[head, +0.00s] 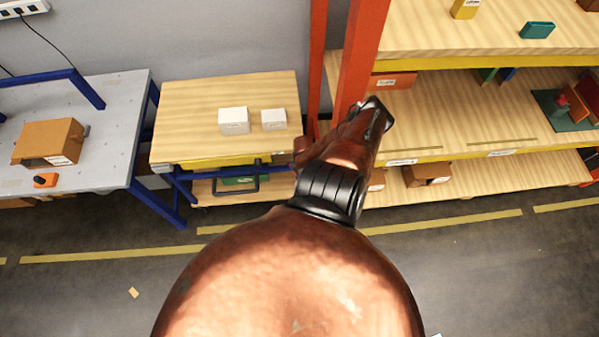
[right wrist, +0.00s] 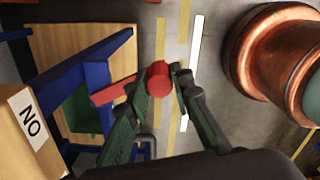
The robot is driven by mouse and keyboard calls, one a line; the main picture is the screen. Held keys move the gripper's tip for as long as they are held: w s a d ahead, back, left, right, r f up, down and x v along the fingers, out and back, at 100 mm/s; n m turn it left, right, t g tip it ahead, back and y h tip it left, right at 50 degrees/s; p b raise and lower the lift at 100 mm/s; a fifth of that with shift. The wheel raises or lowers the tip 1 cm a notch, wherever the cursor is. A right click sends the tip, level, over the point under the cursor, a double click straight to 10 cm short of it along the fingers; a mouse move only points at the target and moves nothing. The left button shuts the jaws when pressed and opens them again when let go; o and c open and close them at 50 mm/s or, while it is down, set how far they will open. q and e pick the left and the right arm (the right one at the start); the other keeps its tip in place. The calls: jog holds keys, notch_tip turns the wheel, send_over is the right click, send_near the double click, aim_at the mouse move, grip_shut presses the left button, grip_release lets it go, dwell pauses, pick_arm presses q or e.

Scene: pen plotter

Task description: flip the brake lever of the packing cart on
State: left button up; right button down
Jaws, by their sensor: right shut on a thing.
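The packing cart (head: 185,92) has a light wood top, a yellow edge and a blue frame. It stands left of my right arm in the head view. In the right wrist view its blue frame (right wrist: 98,72) and wood are at the left. The brake lever (right wrist: 112,92) is red with a round red end (right wrist: 158,78). My right gripper (right wrist: 165,88) is shut on the lever near this end, with a dark finger on each side. In the head view my own arm hides the gripper's fingers. My left gripper is in neither view.
Two white boxes (head: 233,121) (head: 274,119) are on the cart top. A grey workbench (head: 105,120) with a cardboard box (head: 48,141) stands left. A red post (head: 362,55) and wooden shelves (head: 450,105) are close on the right. A white label (right wrist: 30,118) shows letters. The floor in front is mostly clear.

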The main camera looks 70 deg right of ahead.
jog(key=shift+s+d, duration=0.1)
jog(key=shift+d, duration=0.1)
jog(key=c, duration=1.7)
grip_release()
jog(key=shift+a, duration=0.1)
notch_tip(320, 180, up, 12)
jog(key=shift+r, duration=0.1)
